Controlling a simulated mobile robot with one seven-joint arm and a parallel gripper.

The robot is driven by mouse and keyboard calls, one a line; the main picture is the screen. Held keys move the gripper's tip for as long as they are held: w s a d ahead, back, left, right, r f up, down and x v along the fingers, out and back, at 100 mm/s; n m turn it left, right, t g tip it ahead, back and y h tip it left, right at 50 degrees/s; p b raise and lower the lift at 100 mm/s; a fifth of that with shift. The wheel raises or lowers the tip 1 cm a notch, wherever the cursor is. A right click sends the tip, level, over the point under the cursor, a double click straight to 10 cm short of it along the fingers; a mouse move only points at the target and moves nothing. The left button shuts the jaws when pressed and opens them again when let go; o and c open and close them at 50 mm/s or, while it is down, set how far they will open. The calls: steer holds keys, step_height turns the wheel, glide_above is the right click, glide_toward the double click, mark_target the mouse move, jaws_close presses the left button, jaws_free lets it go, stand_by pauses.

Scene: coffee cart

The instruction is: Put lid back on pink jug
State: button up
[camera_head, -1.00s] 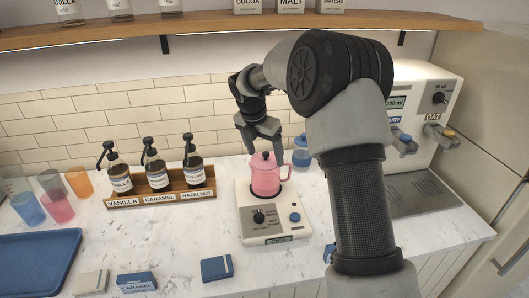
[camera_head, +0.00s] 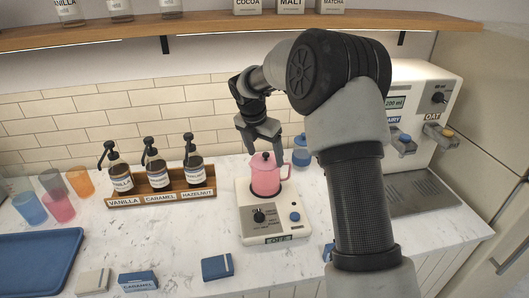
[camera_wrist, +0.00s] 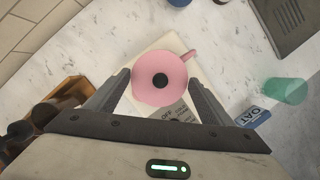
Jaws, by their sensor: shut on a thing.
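The pink jug (camera_head: 266,182) stands upright on the white heating base, its handle to the right. Its pink lid (camera_wrist: 150,92), with a round black knob (camera_wrist: 160,80), covers the top of the jug. My gripper (camera_head: 262,156) is over the jug from above, one finger on each side of the lid. In the wrist view my gripper (camera_wrist: 160,78) has its fingertips at the left and right edges of the lid, shut on it. The exact contact is hard to see.
The heating base (camera_head: 252,222) has a dial, a blue button and a display reading OFF. A blue-lidded jar (camera_head: 302,156) stands close behind at the right. A syrup rack (camera_head: 150,201) is at the left and a milk dispenser (camera_head: 425,100) at the right.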

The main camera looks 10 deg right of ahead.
stand_by(0.4)
steer(key=o, duration=1.1)
steer(key=shift+o, duration=0.4)
steer(key=shift+r, duration=0.1)
steer(key=shift+r+p, duration=2.25)
steer(key=shift+p, duration=0.05)
steer(key=shift+r+p, duration=0.6)
steer(key=shift+r, duration=0.6)
jaws_close()
